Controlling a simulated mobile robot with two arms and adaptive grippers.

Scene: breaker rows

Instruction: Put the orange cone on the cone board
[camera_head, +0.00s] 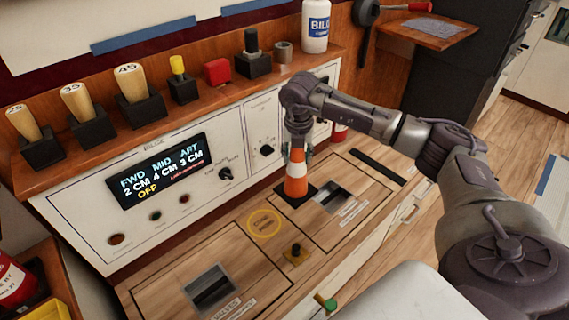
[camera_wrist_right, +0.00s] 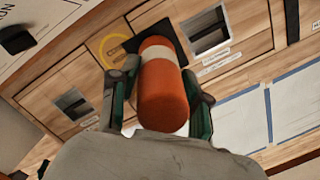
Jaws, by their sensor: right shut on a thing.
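The orange cone (camera_head: 296,186), with a white band, stands roughly upright over the wooden counter. My right gripper (camera_head: 297,157) reaches down on it from above and is shut around its upper part. In the right wrist view the cone (camera_wrist_right: 163,95) sits between the two fingers of the gripper (camera_wrist_right: 160,100). A black square shows at the cone's lower end; whether the cone touches the counter I cannot tell. A yellow ring (camera_head: 264,222) with small lettering, perhaps the cone board, is on the counter, left of and nearer than the cone. The ring (camera_wrist_right: 103,52) looks empty. My left gripper is out of view.
Two hatches with square openings (camera_head: 210,287) (camera_head: 333,197) flank the ring. A small brass knob (camera_head: 295,251) stands near the front edge. A panel with a lit display (camera_head: 160,170) rises behind, below a shelf of handles and blocks (camera_head: 138,95).

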